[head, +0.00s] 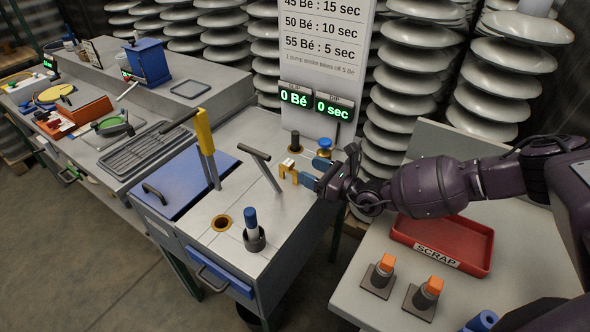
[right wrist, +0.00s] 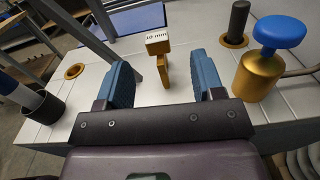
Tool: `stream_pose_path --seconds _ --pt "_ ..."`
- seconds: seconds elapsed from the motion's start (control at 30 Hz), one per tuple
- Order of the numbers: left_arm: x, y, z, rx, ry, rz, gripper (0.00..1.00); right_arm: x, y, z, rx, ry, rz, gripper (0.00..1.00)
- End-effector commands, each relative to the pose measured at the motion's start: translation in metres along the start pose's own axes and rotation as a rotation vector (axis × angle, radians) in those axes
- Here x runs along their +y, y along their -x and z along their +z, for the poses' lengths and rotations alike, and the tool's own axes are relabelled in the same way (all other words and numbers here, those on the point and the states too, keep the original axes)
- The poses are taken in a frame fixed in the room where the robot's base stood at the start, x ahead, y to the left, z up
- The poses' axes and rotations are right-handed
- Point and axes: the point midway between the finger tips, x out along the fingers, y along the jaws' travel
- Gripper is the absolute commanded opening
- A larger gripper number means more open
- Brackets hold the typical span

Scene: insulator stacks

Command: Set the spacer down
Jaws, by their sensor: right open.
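The spacer looks like the small gold piece (head: 287,168) with a white label reading what seems to be "10 mm". It stands upright on the pale bench top, and in the right wrist view it (right wrist: 158,45) is just ahead of my fingers. My right gripper (head: 306,180) is open, its blue fingers spread on either side of the spacer's line with visible gaps. In the right wrist view the gripper (right wrist: 163,78) holds nothing. Whether the spacer's lower end lies between the fingertips is hard to tell. My left gripper is not in view.
A gold pump with a blue knob (right wrist: 275,50) stands close on the right of my fingers. A dark post (right wrist: 236,22) is behind. A dark cup with a blue-topped tool (head: 254,238) and a grey lever (head: 266,172) stand nearby. A red scrap tray (head: 405,240) lies on the right-hand table.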

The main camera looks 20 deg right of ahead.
Motion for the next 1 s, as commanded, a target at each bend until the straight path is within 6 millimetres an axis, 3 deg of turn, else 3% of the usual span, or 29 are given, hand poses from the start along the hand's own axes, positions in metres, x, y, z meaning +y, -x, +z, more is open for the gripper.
stream_pose_path --seconds 0.47,0.8,1.0 --pt "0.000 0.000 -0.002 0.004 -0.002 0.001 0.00 0.004 -0.032 -0.003 0.003 0.034 0.025 0.62" --pt "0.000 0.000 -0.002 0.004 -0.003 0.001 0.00 0.006 -0.072 -0.004 0.004 0.033 0.025 0.62" --pt "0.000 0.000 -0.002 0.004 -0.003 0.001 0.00 0.005 -0.075 -0.004 0.005 0.033 0.024 0.62"
